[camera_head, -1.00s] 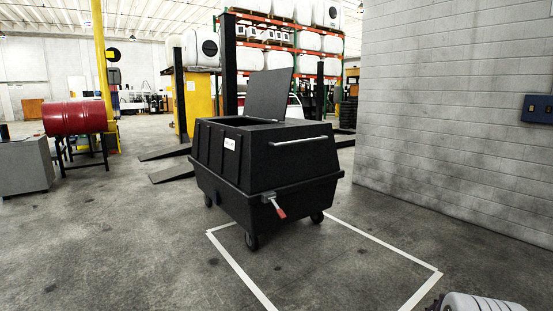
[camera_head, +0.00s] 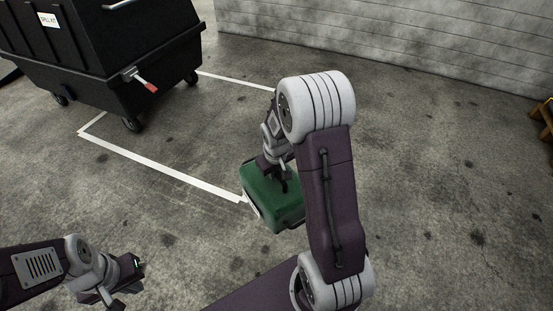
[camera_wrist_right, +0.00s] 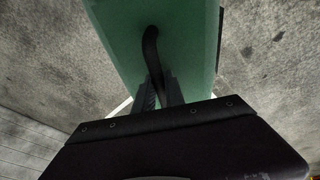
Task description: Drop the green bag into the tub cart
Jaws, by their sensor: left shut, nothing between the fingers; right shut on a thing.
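The green bag (camera_head: 268,203) hangs below my right gripper (camera_head: 283,182) in the middle of the head view. My right gripper is shut on the bag's dark handle; in the right wrist view the handle (camera_wrist_right: 152,60) runs between the fingers (camera_wrist_right: 158,90) with the green bag (camera_wrist_right: 120,35) beyond. The black tub cart (camera_head: 95,60) stands at the upper left in the head view; its top is cut off by the frame. My left gripper (camera_head: 128,284) is shut and empty at the lower left, apart from both.
White tape lines (camera_head: 165,180) mark the floor between the cart and the bag. A lever with a red grip (camera_head: 141,81) sticks out of the cart's side. A grey block wall (camera_head: 420,40) runs along the back.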

